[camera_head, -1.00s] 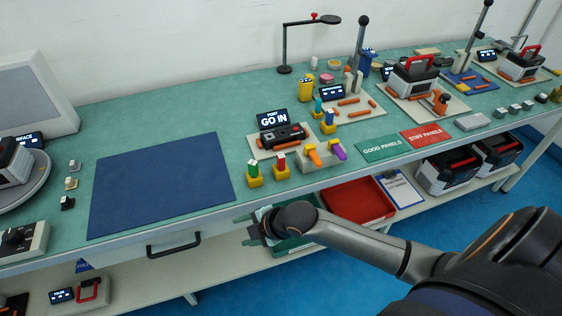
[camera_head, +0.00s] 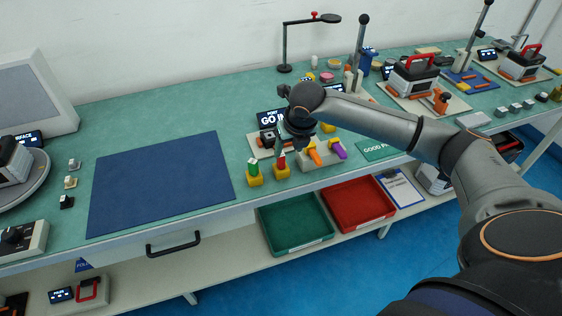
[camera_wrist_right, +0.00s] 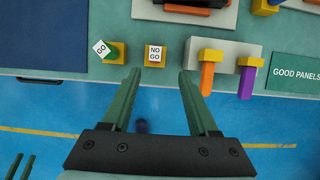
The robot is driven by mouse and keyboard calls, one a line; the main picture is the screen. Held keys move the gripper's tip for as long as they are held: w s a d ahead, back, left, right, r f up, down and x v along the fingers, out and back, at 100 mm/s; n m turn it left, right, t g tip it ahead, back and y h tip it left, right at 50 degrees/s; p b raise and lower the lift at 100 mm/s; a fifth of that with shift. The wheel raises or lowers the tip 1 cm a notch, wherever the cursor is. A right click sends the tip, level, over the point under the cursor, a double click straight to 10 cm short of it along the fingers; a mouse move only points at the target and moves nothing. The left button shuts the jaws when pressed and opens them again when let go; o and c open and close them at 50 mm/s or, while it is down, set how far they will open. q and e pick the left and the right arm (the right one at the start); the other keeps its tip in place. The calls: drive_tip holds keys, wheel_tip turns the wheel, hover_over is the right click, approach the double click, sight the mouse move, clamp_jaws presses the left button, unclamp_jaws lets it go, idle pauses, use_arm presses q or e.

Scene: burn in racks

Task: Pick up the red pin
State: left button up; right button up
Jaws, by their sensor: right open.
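The red pin (camera_head: 281,161) stands upright in a yellow base at the front of the bench. In the wrist view I look down on its white top marked NO GO (camera_wrist_right: 155,53), in a yellow block. My right gripper (camera_head: 277,148) hangs just above and behind the pin, partly hidden by its own wrist. In the wrist view its two green fingers (camera_wrist_right: 160,73) are apart, with nothing between them; the pin lies just beyond the tips. Two dark green bars at the lower left of the wrist view may be my left gripper's fingers; I cannot tell their state.
A green pin (camera_head: 254,165) marked GO stands close left of the red one. An orange-and-purple handled fixture (camera_head: 322,157) is close right. The device on its board (camera_head: 266,141) lies behind. A blue mat (camera_head: 160,185) lies left. Green (camera_head: 295,225) and red (camera_head: 358,204) trays sit below.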

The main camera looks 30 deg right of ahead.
sight(282, 156)
drive_tip(key=x, duration=0.3)
drive_tip(key=shift+w+a+x, duration=0.1)
drive_tip(key=shift+w+x, duration=0.05)
drive_tip(key=shift+x, duration=0.75)
drive_tip(key=shift+w+a+x, duration=0.1)
drive_tip(key=shift+w+x, duration=0.1)
drive_tip(key=shift+x, duration=0.7)
drive_tip(key=shift+w+a+x, duration=0.1)
drive_tip(key=shift+w+x, duration=0.05)
drive_tip(key=shift+x, duration=0.75)
drive_tip(key=shift+r, duration=0.15)
clamp_jaws()
